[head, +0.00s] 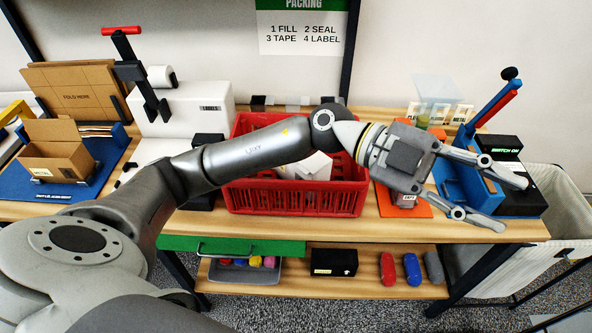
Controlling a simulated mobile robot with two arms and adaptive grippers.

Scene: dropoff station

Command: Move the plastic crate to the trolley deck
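The red plastic crate (290,199) stands on the wooden bench top, with white and grey items inside. My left arm crosses in front of it and hides part of its rim and contents. My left gripper (515,204) is to the right of the crate, above the right part of the bench, with its fingers spread and nothing between them. It is not touching the crate. My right gripper is not in view. I cannot make out a trolley deck in this view.
An open cardboard box (56,158) on a blue mat and a white machine (190,108) stand left. An orange mat (388,208) and a blue sealer (462,180) are right of the crate. A lower shelf (290,285) holds a grey tray and small items.

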